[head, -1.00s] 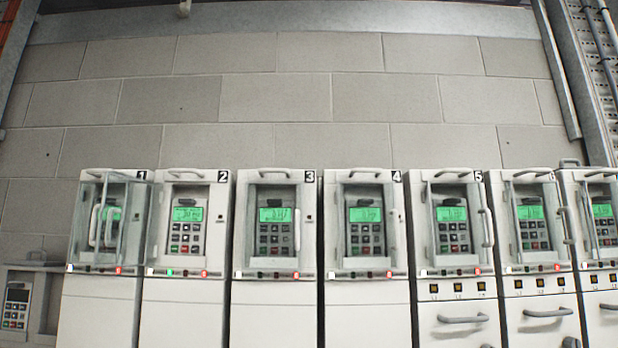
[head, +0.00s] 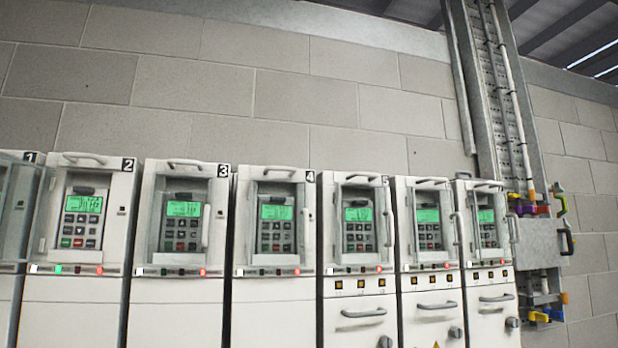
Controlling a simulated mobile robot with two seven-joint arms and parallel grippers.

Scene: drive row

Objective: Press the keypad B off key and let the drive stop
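A row of pale drive cabinets runs across the head view, each with a keypad and a lit green display. Drive 2 (head: 82,177) shows a keypad (head: 81,228) with small green and red keys; its lamp strip has a white, a green (head: 58,269) and a red lamp. Drive 3 (head: 182,165), drive 4 (head: 274,167) and drive 5 (head: 357,175) have similar keypads. Drive 1 (head: 14,225) is cut by the left edge, its front seen only in part. No letter B is readable, so I cannot tell which keypad is B. Neither gripper shows.
Upright handles stand beside several keypads, such as at drive 3 (head: 206,225). Lower drawers with handles (head: 363,312) sit under the right-hand cabinets. A metal cable channel (head: 495,90) and a rack of coloured items (head: 540,205) stand at the right. A block wall is behind.

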